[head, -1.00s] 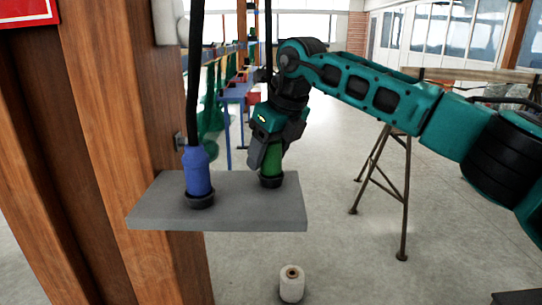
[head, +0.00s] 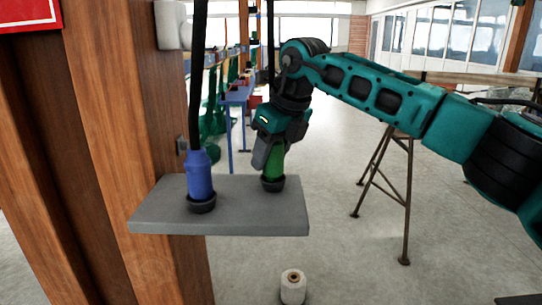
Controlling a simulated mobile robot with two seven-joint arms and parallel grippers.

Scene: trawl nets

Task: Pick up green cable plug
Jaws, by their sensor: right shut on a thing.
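The green cable plug (head: 274,165) stands upright in a black socket ring on the right part of the grey shelf (head: 240,222). My right gripper (head: 268,150) comes down over it from above and is shut on its upper part, which the fingers partly hide. A black cable rises behind the gripper. A blue cable plug (head: 200,176) with its own black cable stands in another black ring on the left part of the shelf. My left gripper is not in view.
A wooden post (head: 125,140) stands left of and behind the shelf. A white spool (head: 293,287) is on the floor below. A trestle (head: 385,180) stands at the right. Blue tables (head: 238,95) and green nets are farther back.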

